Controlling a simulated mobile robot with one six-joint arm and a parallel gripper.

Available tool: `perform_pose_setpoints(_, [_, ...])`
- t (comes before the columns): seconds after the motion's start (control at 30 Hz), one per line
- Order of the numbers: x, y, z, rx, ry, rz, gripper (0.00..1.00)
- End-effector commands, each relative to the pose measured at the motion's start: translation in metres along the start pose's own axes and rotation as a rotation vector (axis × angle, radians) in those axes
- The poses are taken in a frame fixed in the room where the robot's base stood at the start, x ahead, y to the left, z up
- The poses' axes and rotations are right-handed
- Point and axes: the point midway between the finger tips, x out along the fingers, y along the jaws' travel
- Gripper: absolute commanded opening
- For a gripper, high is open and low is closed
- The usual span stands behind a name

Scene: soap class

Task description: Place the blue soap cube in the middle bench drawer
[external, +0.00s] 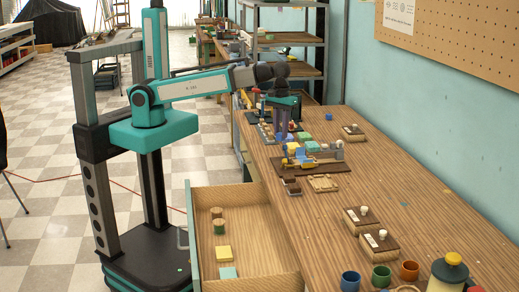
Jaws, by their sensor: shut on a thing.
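My gripper (285,138) points down over the far half of the wooden bench (395,200), among small coloured blocks. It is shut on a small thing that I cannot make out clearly. A blue block (298,153) shows at or just below the fingertips; I cannot tell whether it is the thing held. Another small blue cube (329,117) sits apart on the bench, to the right of my gripper. An open wooden drawer (270,265) sticks out from the bench's left side, nearer the camera; I cannot tell which drawer it is.
In the drawer are two round brown-topped pieces, a yellow block (224,254) and a pale teal block (228,272). A dark board (318,167) with parts lies below my gripper. Stamp-like blocks (380,244), cups (381,276) and a yellow-capped bottle (453,271) stand at the near end.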

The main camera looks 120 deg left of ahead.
Motion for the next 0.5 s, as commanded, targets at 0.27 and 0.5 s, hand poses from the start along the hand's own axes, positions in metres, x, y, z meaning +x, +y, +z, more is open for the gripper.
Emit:
perform_pose_setpoints(0.27, [0.000, 0.019, 0.066, 0.160, 0.000, 0.000, 0.00])
perform_pose_setpoints(0.5, [0.000, 0.029, 0.121, 0.294, 0.000, 0.000, 0.00])
